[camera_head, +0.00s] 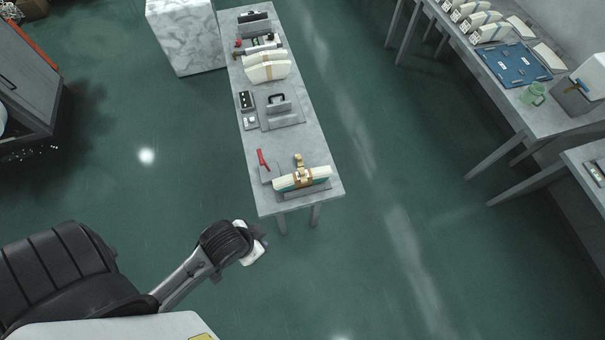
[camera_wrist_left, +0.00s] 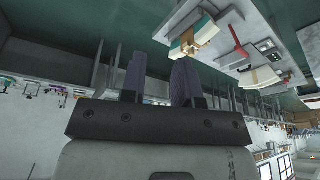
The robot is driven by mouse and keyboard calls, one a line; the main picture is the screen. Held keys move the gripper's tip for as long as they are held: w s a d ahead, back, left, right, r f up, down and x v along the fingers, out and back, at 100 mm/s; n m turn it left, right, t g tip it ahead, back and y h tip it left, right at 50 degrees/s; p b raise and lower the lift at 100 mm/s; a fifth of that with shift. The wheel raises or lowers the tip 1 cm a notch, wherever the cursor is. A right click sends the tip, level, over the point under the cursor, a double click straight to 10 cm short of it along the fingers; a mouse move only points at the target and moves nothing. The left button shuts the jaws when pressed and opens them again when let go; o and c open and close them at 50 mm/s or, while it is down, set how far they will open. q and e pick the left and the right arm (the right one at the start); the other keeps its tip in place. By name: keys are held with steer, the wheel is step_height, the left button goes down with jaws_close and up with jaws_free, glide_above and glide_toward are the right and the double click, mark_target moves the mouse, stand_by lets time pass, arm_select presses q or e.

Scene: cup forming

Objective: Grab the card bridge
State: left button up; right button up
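The card bridge seems to be the tan-gold piece (camera_head: 299,172) across a cream, teal-edged stack (camera_head: 318,175) at the near end of the narrow grey table (camera_head: 262,202). In the left wrist view, which looks upside down, the tan piece (camera_wrist_left: 190,46) and the stack (camera_wrist_left: 205,33) show beyond the fingers. My left gripper (camera_head: 264,240) is off the table's near end, apart from the stack. Its two dark fingers (camera_wrist_left: 160,82) stand apart with nothing between them. My right gripper is in neither view.
A red-handled tool (camera_head: 262,158) lies left of the stack. Farther back are a black-handled plate (camera_head: 280,107) and cream blocks (camera_head: 266,72). A marbled block (camera_head: 185,35) stands behind left. Benches with a blue board (camera_head: 515,65) line the right. Green floor (camera_head: 400,270) is open around the table.

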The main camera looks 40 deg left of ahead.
arm_select(q)
steer(key=o, duration=0.5)
steer(key=shift+a, duration=0.2)
